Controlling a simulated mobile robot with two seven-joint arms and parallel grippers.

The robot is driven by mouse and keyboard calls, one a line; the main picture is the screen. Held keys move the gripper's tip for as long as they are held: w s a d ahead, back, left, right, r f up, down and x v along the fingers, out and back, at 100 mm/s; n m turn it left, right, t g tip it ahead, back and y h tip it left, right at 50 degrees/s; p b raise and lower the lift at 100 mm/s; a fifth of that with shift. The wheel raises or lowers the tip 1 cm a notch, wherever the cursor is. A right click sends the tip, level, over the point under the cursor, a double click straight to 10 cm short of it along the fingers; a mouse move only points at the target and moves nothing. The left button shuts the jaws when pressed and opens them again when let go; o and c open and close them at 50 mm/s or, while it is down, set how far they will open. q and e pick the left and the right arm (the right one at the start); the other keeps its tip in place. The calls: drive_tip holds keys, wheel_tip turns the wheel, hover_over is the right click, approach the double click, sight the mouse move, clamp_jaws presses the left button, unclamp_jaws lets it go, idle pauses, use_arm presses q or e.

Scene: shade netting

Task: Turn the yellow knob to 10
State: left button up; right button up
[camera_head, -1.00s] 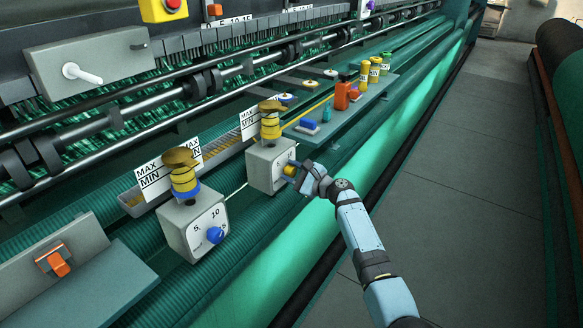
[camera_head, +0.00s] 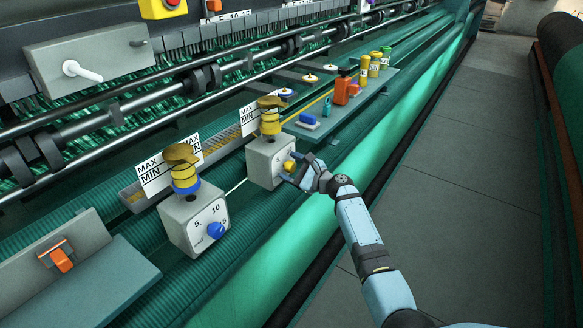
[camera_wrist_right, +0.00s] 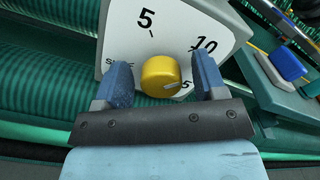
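The yellow knob (camera_head: 289,166) is on the front of the farther grey dial box (camera_head: 262,174). In the right wrist view the knob (camera_wrist_right: 160,74) carries a short light line at its lower right, pointing toward a partly hidden mark ending in 5, below the 10. The dial face (camera_wrist_right: 172,28) also shows 5 and 10. My right gripper (camera_head: 299,170) is at the knob; in the wrist view its fingers (camera_wrist_right: 161,82) are open, one on each side of the knob, with visible gaps. My left gripper is not in view.
A nearer grey box (camera_head: 194,222) has a blue knob (camera_head: 216,230). A shelf (camera_head: 345,112) behind holds a blue block (camera_head: 308,118), an orange item (camera_head: 342,92) and yellow spools. An orange switch (camera_head: 61,260) is at lower left. The floor at right is clear.

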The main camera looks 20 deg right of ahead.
drive_tip(key=b+v, duration=0.1)
drive_tip(key=v, duration=1.2)
drive_tip(key=shift+s+d+b, duration=0.25)
drive_tip(key=shift+s+b, duration=0.05)
drive_tip(key=shift+b, duration=0.05)
drive_tip(key=s+a+f+n+g+h+p, duration=0.1)
drive_tip(key=s+a+f+n+g+h, duration=0.15)
drive_tip(key=s+f+n, duration=0.4)
drive_tip(key=s+a+f+n+g+h+p, duration=0.1)
drive_tip(key=s+a+f+n+h, duration=0.15)
drive_tip(key=s+f, duration=0.65)
drive_tip(key=s+a+f+n+h, duration=0.1)
drive_tip(key=s+a+n, duration=0.2)
drive_tip(key=s+n, duration=0.4)
drive_tip(key=s+a+f+n+h, duration=0.1)
drive_tip(key=s+a+f+n, duration=0.1)
drive_tip(key=s+n, duration=0.6)
drive_tip(key=s+a+p, duration=0.1)
drive_tip(key=s, duration=0.4)
drive_tip(key=shift+s+h, duration=0.4)
